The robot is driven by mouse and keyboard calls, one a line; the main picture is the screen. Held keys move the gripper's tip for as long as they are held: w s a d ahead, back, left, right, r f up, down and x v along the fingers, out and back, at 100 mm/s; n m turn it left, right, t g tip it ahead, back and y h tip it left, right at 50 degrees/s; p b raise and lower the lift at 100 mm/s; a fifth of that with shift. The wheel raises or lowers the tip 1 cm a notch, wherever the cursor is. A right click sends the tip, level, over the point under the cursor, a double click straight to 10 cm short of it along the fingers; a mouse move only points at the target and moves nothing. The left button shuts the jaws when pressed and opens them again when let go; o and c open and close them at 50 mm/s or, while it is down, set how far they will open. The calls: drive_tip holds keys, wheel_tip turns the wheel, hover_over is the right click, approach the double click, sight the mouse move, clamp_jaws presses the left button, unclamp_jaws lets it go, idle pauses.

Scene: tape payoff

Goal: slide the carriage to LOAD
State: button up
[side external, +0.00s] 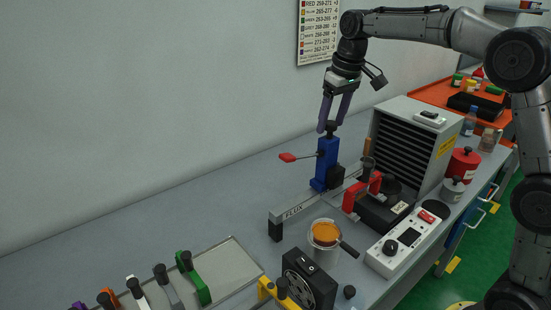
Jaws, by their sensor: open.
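The blue carriage (327,163) stands upright on a grey rail marked FLUX (291,209), towards the rail's far part. A black knob tops it, and a lever with a red handle (287,158) sticks out to its left. My gripper (330,124) points down above the carriage with its purple fingers apart, at the height of the black knob. The fingertips overlap the knob in this view, so I cannot tell whether they touch it. No LOAD mark is readable here.
A red-handled black device (384,211) and a white control box (409,238) stand right of the rail. A cup of orange stuff (325,234) and a black fan unit (309,279) are in front. A tray of coloured handles (232,265) lies front left. The bench (150,229) behind it is clear.

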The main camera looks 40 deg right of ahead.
drive_tip(key=shift+r, duration=2.5)
drive_tip(key=shift+a+r, duration=0.1)
drive_tip(key=shift+r, duration=0.1)
drive_tip(key=s+a+r+t, duration=0.1)
drive_tip(key=s+a+r, duration=0.15)
drive_tip(key=s, duration=0.55)
drive_tip(key=s+a+r+t, duration=0.1)
drive_tip(key=s+r, duration=0.3)
drive_tip(key=s, duration=0.4)
drive_tip(key=s+a+f+t, duration=0.1)
drive_tip(key=s+f, duration=1.4)
drive_tip(key=f, duration=0.1)
drive_tip(key=shift+s+a+f, duration=0.15)
drive_tip(key=shift+s+f, duration=0.05)
drive_tip(key=shift+f, duration=0.1)
